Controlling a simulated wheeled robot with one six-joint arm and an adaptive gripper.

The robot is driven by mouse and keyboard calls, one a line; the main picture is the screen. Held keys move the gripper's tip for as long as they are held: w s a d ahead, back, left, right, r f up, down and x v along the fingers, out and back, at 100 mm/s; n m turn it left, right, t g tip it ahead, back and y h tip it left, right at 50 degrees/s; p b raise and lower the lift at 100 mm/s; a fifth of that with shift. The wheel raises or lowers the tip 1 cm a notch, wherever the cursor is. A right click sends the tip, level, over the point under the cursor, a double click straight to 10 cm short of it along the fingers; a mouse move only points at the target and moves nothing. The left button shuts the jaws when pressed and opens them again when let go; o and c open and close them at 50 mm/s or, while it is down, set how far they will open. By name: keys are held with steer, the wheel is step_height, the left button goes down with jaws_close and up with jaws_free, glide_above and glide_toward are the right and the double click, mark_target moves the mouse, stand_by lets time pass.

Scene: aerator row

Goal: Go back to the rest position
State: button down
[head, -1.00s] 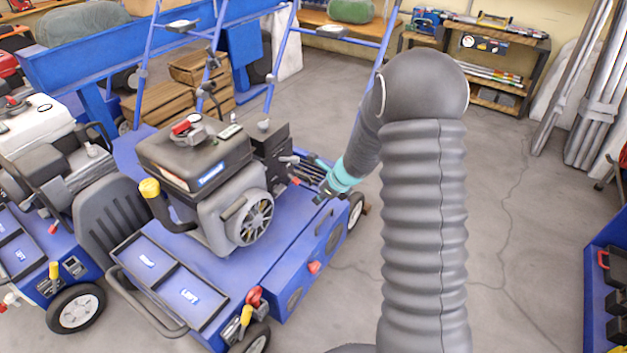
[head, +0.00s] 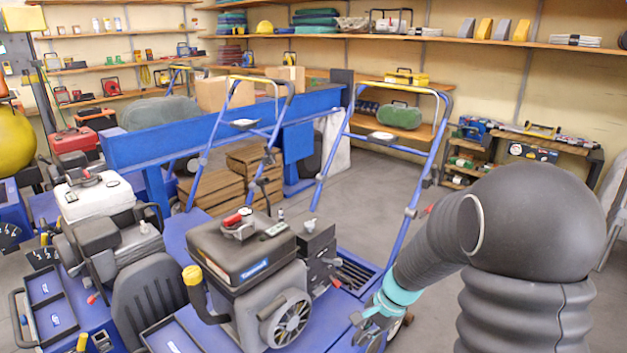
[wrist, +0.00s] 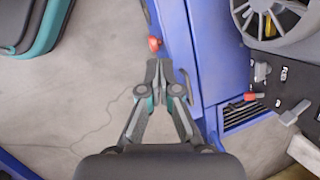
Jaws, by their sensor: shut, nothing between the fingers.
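My gripper (wrist: 160,75) is shut and empty in the wrist view, its fingertips together over the grey floor beside the blue side of a machine. In the head view my gripper (head: 370,325) shows low, right of the nearest blue aerator (head: 262,258) with its black and grey engine. A teal band marks my wrist just above it. The fingers look apart from the machine, but the exact gap is hard to judge.
A second aerator with a white tank (head: 100,198) stands at the left. Blue handle bars (head: 335,160) rise behind the near machine. Wooden crates (head: 225,180) and wall shelves (head: 470,42) are at the back. Bare grey floor (head: 370,185) lies behind the machine.

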steer(key=s+d+r+n+t+h, duration=0.2)
steer(key=s+r+n, duration=0.3)
steer(key=s+r, duration=0.5)
steer(key=s+d+r+n+t+h, duration=0.2)
steer(key=s+r+n, duration=0.3)
steer(key=s+r, duration=0.5)
steer(key=shift+s+r+n+t, duration=0.2)
steer(key=shift+r+n+t, duration=0.2)
steer(key=shift+r+t, duration=0.3)
stand_by(0.5)
